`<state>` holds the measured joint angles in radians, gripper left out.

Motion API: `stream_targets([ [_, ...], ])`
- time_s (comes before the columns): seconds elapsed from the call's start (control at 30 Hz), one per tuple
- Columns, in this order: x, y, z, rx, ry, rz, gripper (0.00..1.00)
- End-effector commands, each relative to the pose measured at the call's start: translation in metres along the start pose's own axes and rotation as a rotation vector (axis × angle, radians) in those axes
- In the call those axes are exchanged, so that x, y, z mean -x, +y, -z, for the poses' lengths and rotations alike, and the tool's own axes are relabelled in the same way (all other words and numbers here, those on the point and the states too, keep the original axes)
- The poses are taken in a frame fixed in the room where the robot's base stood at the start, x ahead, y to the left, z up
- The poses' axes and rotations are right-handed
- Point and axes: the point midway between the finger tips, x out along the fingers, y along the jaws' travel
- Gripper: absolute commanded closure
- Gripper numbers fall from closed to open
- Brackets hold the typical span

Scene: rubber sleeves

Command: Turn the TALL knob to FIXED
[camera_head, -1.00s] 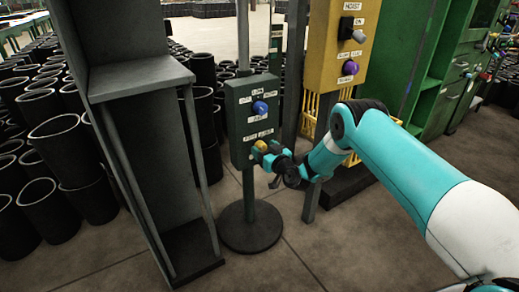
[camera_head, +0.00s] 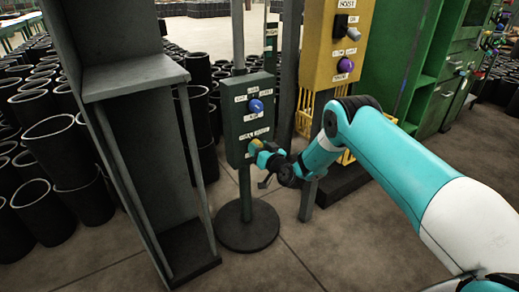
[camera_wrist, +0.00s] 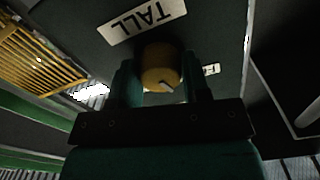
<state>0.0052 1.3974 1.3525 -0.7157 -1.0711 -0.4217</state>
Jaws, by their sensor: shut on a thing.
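The TALL knob is a yellow round knob (camera_wrist: 160,62) on a dark green panel (camera_head: 238,118), below a blue knob (camera_head: 256,106). A white TALL label (camera_wrist: 136,21) sits above it in the wrist view. A light pointer mark on the knob's face slants to the lower right there. A partly hidden label starting with F (camera_wrist: 211,70) is at its right, behind a finger. My gripper (camera_wrist: 161,82) is shut on the yellow knob, one finger on each side. In the head view my gripper (camera_head: 258,150) reaches the lower part of the panel and mostly covers the knob.
A grey shelf frame (camera_head: 135,75) stands left of the panel. A yellow HOIST box (camera_head: 326,62) with a purple knob (camera_head: 345,65) stands to the right, close to my arm. Many black sleeves (camera_head: 62,145) stand behind at left. The panel's round base (camera_head: 247,228) rests on the floor.

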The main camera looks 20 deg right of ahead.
Motion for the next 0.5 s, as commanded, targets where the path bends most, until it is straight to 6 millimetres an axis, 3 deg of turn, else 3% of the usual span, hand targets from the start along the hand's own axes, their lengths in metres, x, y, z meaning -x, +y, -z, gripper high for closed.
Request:
stream_targets([
  [0.5, 0.0010, 0.0002, -0.0011, -0.482, -0.003, -0.001, 0.81],
])
